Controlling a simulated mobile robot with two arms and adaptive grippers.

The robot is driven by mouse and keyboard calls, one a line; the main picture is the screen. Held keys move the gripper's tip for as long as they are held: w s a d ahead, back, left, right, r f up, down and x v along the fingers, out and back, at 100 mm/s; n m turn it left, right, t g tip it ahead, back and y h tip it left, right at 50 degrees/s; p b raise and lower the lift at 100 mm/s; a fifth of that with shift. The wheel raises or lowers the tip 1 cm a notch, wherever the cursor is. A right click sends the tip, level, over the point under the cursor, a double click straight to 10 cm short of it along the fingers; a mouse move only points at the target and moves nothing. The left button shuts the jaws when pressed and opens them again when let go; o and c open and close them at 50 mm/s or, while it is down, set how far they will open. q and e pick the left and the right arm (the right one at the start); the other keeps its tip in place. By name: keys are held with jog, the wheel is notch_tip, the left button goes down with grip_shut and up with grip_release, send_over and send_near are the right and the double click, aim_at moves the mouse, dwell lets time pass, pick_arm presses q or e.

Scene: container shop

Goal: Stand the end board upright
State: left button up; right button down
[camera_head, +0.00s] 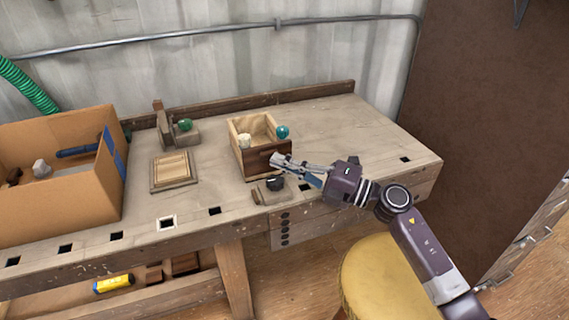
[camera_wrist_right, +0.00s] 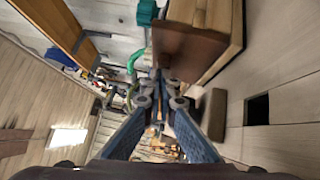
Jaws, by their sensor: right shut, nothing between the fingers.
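A dark brown end board (camera_head: 264,158) stands upright at the front of an open wooden box (camera_head: 239,152). In the right wrist view the dark board (camera_wrist_right: 182,50) and the box's pale side (camera_wrist_right: 222,35) are close to the gripper. My right gripper (camera_head: 276,161) is shut and empty at the board's front right; its fingers cover part of the board. In the wrist view its fingertips (camera_wrist_right: 160,82) are together next to the board; I cannot tell whether they touch it. My left gripper is not in view.
A teal ball (camera_head: 282,131) and a cream ball (camera_head: 244,141) are at the box. A small block with a dark knob (camera_head: 274,183) lies in front. A wooden panel (camera_head: 173,170) and a cardboard box (camera_head: 60,205) are left. The bench's right end is clear.

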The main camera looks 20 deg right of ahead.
jog(key=shift+w+d+r, duration=0.1)
jog(key=shift+w+r, duration=0.1)
jog(key=shift+w, duration=0.05)
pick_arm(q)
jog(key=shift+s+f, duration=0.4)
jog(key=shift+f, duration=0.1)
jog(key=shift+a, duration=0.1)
pick_arm(e)
jog(key=v, duration=1.2)
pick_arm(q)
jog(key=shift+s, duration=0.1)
pick_arm(e)
jog(key=shift+f, duration=0.1)
